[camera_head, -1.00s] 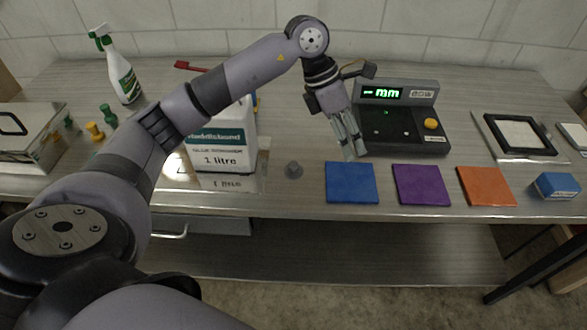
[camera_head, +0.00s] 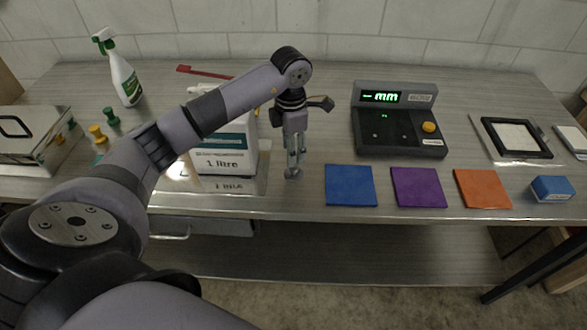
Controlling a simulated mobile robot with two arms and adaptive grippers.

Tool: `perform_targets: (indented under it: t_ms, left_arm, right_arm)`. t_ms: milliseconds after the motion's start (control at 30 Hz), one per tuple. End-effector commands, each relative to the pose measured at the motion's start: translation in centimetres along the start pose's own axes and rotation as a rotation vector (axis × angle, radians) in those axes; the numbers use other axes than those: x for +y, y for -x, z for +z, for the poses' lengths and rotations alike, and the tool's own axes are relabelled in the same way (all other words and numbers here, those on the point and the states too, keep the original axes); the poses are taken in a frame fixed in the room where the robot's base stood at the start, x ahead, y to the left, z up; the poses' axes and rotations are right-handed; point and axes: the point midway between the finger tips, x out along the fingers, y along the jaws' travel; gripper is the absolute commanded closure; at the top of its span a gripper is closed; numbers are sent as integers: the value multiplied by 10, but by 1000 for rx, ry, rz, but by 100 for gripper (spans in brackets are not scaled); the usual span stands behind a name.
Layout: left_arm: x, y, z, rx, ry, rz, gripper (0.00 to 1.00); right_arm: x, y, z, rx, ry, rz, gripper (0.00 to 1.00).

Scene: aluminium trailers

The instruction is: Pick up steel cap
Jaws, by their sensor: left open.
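The steel cap (camera_head: 292,174) is a small grey piece standing on the metal table, between the white 1 litre bottle and the blue square. My left gripper (camera_head: 293,165) points down directly over the cap, its fingertips at or just above it. The jaws are open, and the fingers hide part of the cap. I cannot tell whether the fingers touch it. My right gripper is not in view.
Blue (camera_head: 349,186), purple (camera_head: 418,187) and orange (camera_head: 482,188) squares lie to the right. A dark measuring device (camera_head: 400,130) stands behind them. The table's front edge is near.

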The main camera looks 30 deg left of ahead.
Motion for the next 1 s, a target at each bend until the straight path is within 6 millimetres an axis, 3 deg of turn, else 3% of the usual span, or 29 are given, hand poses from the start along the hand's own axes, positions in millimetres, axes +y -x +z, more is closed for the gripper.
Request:
perform_targets:
  t_ms: [167,333,500,767,1000]
  left_arm:
    - [-2,-10,1,2,0,-2,56]
    - [-7,-34,3,4,0,-5,56]
    - [-6,-54,4,0,0,-2,56]
    - [-5,-58,4,-1,0,1,56]
    - [-5,-57,4,-1,0,0,72]
  right_arm:
    - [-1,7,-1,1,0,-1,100]
    - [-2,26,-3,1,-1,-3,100]
    - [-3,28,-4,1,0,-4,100]
    - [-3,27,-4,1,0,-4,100]
    - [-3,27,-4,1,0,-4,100]
